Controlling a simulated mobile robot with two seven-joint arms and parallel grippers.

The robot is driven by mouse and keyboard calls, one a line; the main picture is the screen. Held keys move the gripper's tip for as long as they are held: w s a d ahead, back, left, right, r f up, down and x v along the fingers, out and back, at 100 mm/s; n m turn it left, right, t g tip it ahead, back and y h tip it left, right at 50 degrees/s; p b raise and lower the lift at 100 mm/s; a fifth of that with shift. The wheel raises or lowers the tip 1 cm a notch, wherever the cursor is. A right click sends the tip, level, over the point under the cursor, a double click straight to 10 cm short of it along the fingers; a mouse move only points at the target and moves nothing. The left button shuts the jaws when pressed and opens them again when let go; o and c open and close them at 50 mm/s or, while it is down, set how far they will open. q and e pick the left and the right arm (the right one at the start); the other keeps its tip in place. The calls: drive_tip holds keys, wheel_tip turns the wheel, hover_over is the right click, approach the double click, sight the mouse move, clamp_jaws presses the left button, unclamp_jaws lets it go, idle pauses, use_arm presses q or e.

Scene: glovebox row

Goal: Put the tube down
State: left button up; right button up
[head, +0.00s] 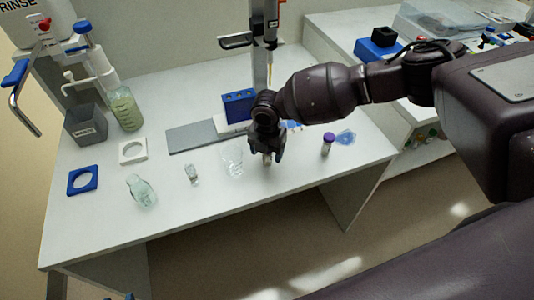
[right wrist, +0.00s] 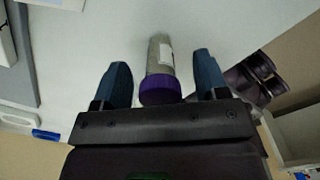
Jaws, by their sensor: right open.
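A tube (right wrist: 160,58) with a purple cap (right wrist: 160,89) is between the two fingers of my right gripper (right wrist: 161,80) in the right wrist view, cap toward the palm. The fingers are apart, with a gap on each side of the tube. In the head view my right gripper (head: 266,158) points down at the bench top, and only a pale bit of the tube shows between its fingers. Another purple-capped tube (head: 327,144) stands on the bench to the right. My left gripper is not in view.
On the bench (head: 215,205), a glass beaker (head: 232,160), a small vial (head: 191,174) and a glass bottle (head: 142,191) are left of the gripper. A blue rack (head: 239,105) and a grey plate (head: 192,137) are behind. The front strip of bench is clear.

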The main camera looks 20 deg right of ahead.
drive_tip(key=c, duration=1.1)
drive_tip(key=shift+r, duration=0.15)
